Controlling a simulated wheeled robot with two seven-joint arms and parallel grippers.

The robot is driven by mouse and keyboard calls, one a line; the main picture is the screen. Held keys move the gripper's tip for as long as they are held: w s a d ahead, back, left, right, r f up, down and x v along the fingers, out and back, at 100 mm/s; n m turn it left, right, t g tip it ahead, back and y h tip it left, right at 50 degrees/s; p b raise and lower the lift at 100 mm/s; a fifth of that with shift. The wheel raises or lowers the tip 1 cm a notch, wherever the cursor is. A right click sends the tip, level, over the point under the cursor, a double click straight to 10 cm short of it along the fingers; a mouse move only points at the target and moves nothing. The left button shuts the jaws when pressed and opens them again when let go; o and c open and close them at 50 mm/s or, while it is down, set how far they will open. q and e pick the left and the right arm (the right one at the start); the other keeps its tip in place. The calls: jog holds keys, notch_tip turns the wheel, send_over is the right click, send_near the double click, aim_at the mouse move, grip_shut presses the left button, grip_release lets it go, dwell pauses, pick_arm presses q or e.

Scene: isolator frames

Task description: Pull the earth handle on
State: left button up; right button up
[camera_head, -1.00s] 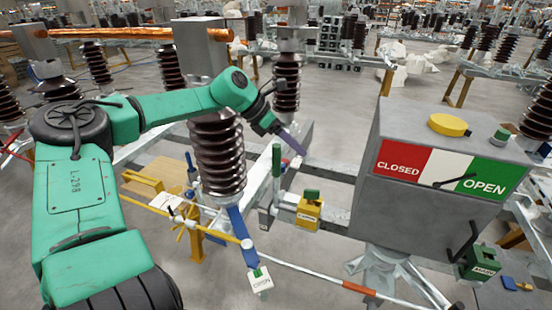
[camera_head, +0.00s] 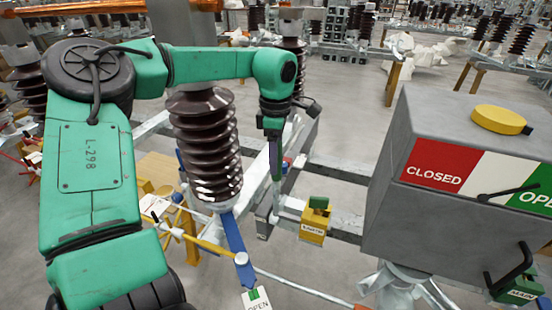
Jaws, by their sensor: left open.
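A thin upright green handle (camera_head: 277,168) stands left of the yellow lock block, on the grey metal frame behind the brown insulator. My left gripper (camera_head: 274,160) points down directly at the handle's upper part and overlaps it in the picture. Its jaws are open, and the gripper hides part of the handle. Whether they touch cannot be told. The yellow lock block (camera_head: 314,223) with a green top and a small label sits right of the handle. My right gripper is not in view.
A grey box (camera_head: 440,180) with a CLOSED/OPEN plate and a black crank (camera_head: 512,270) stands at the right. The ribbed brown insulator (camera_head: 207,145) stands close to the left of my gripper. An OPEN tag (camera_head: 256,300) hangs below.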

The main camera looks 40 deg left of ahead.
pick_arm(q)
jog(key=shift+f, duration=0.95)
jog(key=shift+s+d, duration=0.1)
jog(key=shift+s, duration=0.05)
jog(key=shift+c, duration=0.5)
grip_shut()
